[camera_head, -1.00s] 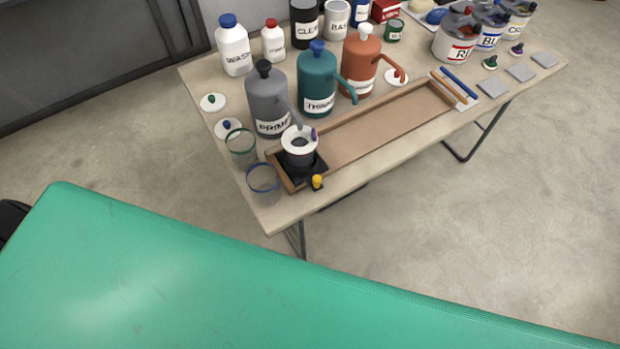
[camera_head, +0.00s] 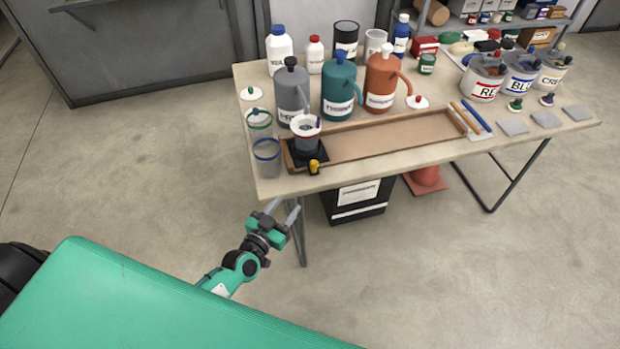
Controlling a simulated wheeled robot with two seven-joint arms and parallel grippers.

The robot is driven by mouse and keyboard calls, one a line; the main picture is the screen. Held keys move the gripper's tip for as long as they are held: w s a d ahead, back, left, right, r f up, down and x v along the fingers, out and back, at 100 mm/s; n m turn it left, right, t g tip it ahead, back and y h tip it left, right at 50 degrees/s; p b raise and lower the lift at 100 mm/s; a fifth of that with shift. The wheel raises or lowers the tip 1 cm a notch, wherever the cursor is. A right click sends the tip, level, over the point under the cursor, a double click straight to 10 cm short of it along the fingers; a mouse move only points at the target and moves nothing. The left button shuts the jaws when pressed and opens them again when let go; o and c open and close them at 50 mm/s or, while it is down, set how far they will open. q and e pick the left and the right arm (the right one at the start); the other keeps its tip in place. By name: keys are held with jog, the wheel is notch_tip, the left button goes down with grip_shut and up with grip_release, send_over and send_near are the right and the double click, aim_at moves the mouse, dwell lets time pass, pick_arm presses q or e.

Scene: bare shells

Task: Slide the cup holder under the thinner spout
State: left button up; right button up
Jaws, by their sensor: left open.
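The black cup holder (camera_head: 293,158) sits at the left end of a shallow wooden tray (camera_head: 400,140), with a yellow knob (camera_head: 314,167) at its front. A white-rimmed cup (camera_head: 306,126) stands in it, in front of the grey can (camera_head: 291,92) and about below that can's spout. The teal can (camera_head: 339,90), whose label seems to read thinner, stands to the right with its spout (camera_head: 354,88) over the tray's back side. My left gripper (camera_head: 282,210) is open and empty, in front of and below the table's front left edge. My right gripper is not in view.
The tray is clear to the right of the holder. An orange can (camera_head: 382,82) stands right of the teal one. Two clear jars (camera_head: 267,160) stand left of the holder. A black bin (camera_head: 357,205) and table legs are below the table.

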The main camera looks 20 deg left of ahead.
aim_at(312, 166)
pick_arm(q)
jog(key=shift+t, duration=0.3)
jog(key=w+d, duration=0.1)
jog(key=w, duration=0.3)
jog(key=w+d+r, duration=0.1)
jog(key=w, duration=0.4)
jog(key=w+r, duration=0.1)
jog(key=w, duration=0.3)
jog(key=shift+w+d+r+p, duration=0.25)
jog(key=shift+w+d+p, duration=0.05)
jog(key=shift+d+p, duration=0.1)
jog(key=shift+c, duration=0.3)
grip_shut()
